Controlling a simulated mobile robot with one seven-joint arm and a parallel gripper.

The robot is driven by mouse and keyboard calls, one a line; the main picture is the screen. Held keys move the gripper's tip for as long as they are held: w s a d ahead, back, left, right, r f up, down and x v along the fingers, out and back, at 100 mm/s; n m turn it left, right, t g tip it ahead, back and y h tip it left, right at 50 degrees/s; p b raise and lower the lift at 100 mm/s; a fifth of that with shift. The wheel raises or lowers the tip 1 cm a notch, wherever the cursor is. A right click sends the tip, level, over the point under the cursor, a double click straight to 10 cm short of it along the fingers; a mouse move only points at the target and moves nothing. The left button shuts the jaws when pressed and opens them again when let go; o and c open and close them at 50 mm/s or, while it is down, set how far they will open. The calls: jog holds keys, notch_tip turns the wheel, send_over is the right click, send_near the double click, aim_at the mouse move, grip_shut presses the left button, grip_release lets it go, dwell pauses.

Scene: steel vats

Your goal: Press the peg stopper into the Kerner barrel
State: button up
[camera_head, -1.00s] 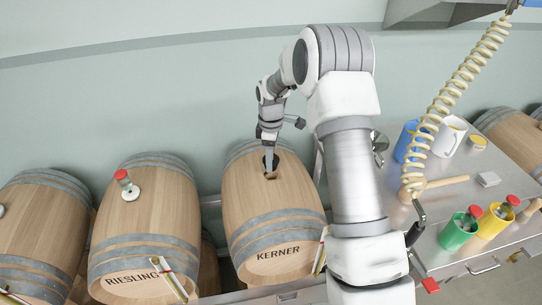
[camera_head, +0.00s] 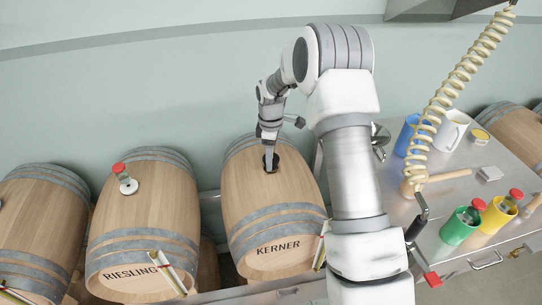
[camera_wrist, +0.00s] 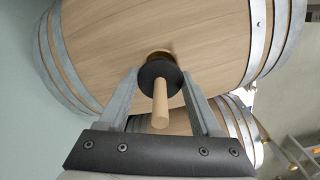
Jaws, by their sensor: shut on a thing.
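The Kerner barrel (camera_head: 266,205) lies on its side at the centre of the head view, its name on the front end. My gripper (camera_head: 269,165) points down at the top of this barrel. In the wrist view my gripper (camera_wrist: 160,80) is shut on the peg stopper (camera_wrist: 160,108), a black disc with a pale wooden peg. The disc sits close against the barrel (camera_wrist: 150,35) at a brass-coloured ring (camera_wrist: 159,54). I cannot tell how deep the stopper's far end is in the hole.
The Riesling barrel (camera_head: 145,215) stands left, with a red-topped stopper (camera_head: 124,178).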

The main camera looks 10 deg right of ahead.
jog(key=shift+f+b, duration=0.9)
jog(key=shift+f, duration=0.4)
jog(key=shift+s, duration=0.1)
jog(key=o, duration=1.2)
jog(key=shift+o, duration=1)
jog(key=shift+f, duration=0.15)
jog(key=shift+s, duration=0.1)
jog(key=shift+f, duration=0.1)
jog(key=r, duration=1.8)
jog(key=shift+w+d+r+b, duration=0.1)
jog(key=shift+w+r+b, duration=0.2)
jog(key=shift+b, duration=0.1)
jog(key=shift+c, duration=0.3)
